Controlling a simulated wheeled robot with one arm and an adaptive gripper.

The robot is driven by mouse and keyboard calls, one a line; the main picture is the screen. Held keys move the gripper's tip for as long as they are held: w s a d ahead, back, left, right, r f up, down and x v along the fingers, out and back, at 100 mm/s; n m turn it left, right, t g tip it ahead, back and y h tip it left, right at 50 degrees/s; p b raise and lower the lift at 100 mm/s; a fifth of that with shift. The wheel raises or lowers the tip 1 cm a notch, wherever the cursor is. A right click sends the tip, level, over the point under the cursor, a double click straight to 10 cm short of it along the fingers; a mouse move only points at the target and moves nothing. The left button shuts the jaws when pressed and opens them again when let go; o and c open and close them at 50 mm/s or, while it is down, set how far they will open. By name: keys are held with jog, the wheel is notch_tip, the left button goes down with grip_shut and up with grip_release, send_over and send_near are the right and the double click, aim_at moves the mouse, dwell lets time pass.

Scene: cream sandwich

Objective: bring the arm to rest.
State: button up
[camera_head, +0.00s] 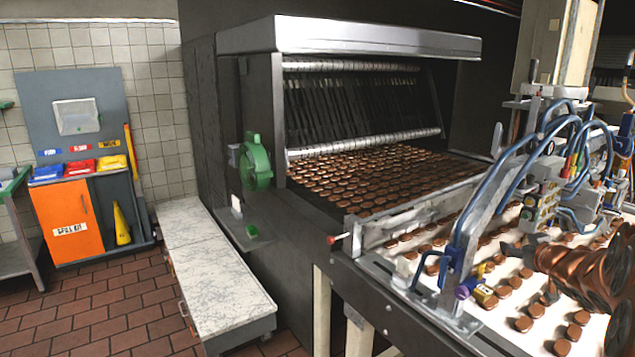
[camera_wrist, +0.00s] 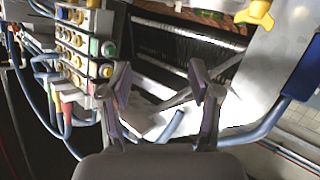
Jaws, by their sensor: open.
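In the wrist view my gripper (camera_wrist: 160,88) is open, with its two fingers spread apart. Nothing is held between them. Behind the fingers are a pale machine surface, a dark opening and blue tubing; how far off they are I cannot tell. In the head view a copper-brown, ribbed shape, which looks like part of my arm, reaches in from the right edge over the conveyor. Its dark left end is too unclear there to make out the fingers.
The white conveyor (camera_head: 470,285) carries many brown biscuits out of the dark oven-like machine (camera_head: 240,120). A frame with blue hoses (camera_head: 510,185) crosses the conveyor. A valve block (camera_wrist: 85,45) shows at the wrist view's left. A marble-topped cabinet (camera_head: 205,265) and open tiled floor lie left.

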jog(key=s+a+f+g, duration=0.3)
jog(key=s+a+g, duration=0.2)
jog(key=s+a, duration=0.6)
jog(key=s+a+f+m+g+y, duration=0.1)
jog(key=s+a+f+g, duration=0.2)
jog(key=s+a, duration=0.8)
jog(key=s+a+f+g+y, duration=0.1)
jog(key=s+a+f+g, duration=0.2)
jog(key=s, duration=2.1)
jog(key=a+g, duration=0.5)
jog(key=a, duration=0.4)
jog(key=shift+f+m, duration=0.4)
